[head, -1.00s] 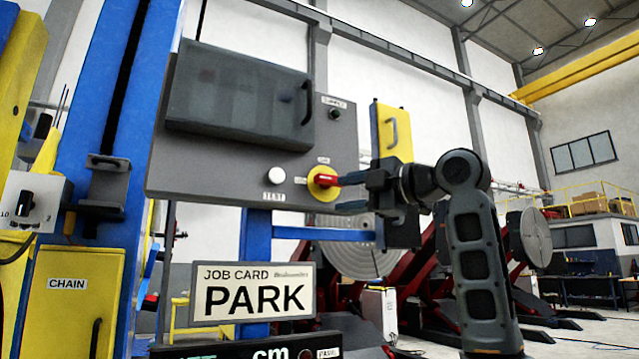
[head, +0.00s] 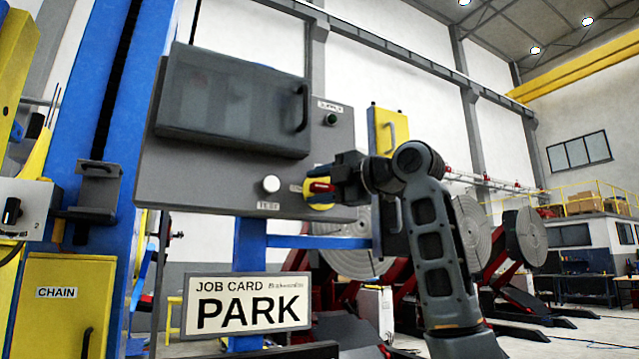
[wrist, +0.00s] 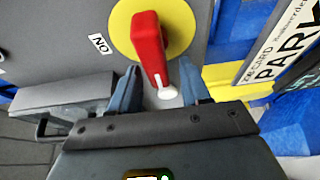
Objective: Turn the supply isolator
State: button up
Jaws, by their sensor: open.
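The supply isolator is a red handle (wrist: 149,45) on a yellow disc (wrist: 181,28), with an ON label (wrist: 100,43) to its left in the wrist view. The handle's white-tipped end points down towards my palm in that view. My gripper (wrist: 158,82) is open, one finger on each side of the handle's outer end, with gaps visible. In the head view, the red handle (head: 319,187) and yellow disc (head: 318,205) sit low on the right of the grey panel, partly hidden by my gripper (head: 328,185).
A white TEST button (head: 270,184) is left of the isolator. A small green lamp (head: 331,118) is above it. A grey door (head: 235,98) projects from the panel. A job card (head: 247,304) reading PARK stands below, with a blue bar (head: 320,242) under the panel.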

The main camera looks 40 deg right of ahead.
jog(key=shift+c, duration=0.4)
grip_shut()
jog(key=m, duration=0.1)
jog(key=m+t+b, duration=0.1)
jog(key=m, duration=0.2)
jog(key=shift+r+t+b, duration=0.25)
jog(key=shift+t+b, duration=0.05)
jog(key=shift+b, duration=0.1)
jog(key=m, duration=0.2)
jog(key=m+t+h, duration=0.1)
jog(key=m, duration=0.1)
jog(key=r+m+h+b, duration=0.1)
jog(key=m, duration=0.1)
jog(key=shift+s+d+m+t, duration=0.1)
jog(key=shift+d+m+t, duration=0.2)
jog(key=shift+d+t, duration=0.1)
jog(key=m+h, duration=0.1)
jog(key=m, duration=0.1)
jog(key=m+h, duration=0.1)
jog(key=m, duration=0.3)
jog(key=shift+s+d+r+t+h, duration=0.1)
jog(key=shift+d+r+t+h, duration=0.2)
jog(key=shift+r+h, duration=0.1)
jog(key=shift+s+d+m+h, duration=0.1)
jog(key=shift+d+m+h, duration=0.15)
jog(key=shift+m+h, duration=0.85)
jog(key=shift+d+m+h, duration=0.25)
jog(key=shift+m+h, duration=0.25)
jog(key=shift+m, duration=1.5)
